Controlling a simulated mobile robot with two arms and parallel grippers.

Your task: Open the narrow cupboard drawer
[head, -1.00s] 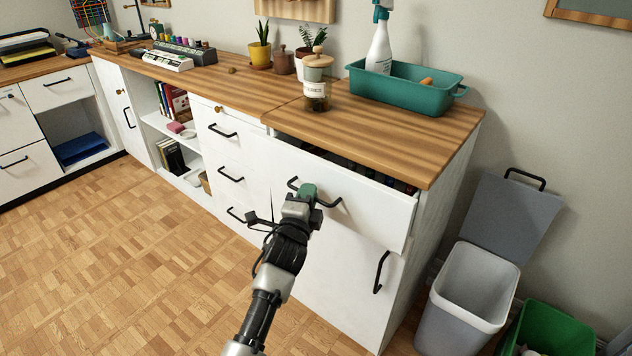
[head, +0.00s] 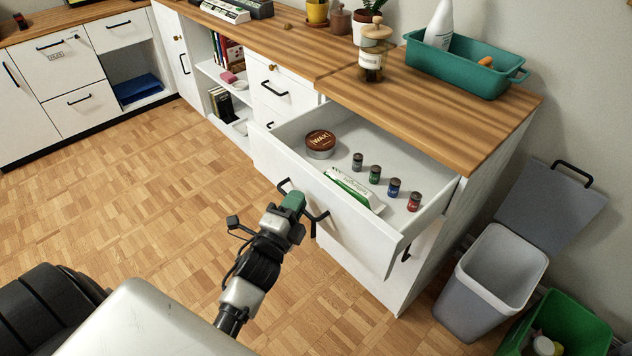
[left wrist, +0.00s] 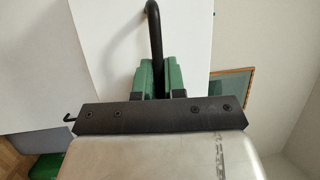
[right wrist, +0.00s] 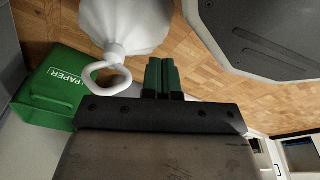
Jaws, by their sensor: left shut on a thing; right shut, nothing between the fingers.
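The drawer (head: 347,232) of the cupboard is pulled well out from under the wooden worktop, and its inside shows. Its black handle (head: 318,217) is on the front face. My left gripper (head: 293,203) is shut on the handle; in the left wrist view the green fingers (left wrist: 160,75) close around the handle bar (left wrist: 154,35). My right gripper (right wrist: 163,76) is shut and empty in the right wrist view, away from the drawer. It does not show in the head view.
The drawer holds a wax tin (head: 320,144), a white-green box (head: 354,188) and several small bottles. A teal tray (head: 463,70) and a jar (head: 371,63) stand on the worktop. A grey bin (head: 492,283) and a green bin (head: 560,322) stand at right. Floor at left is clear.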

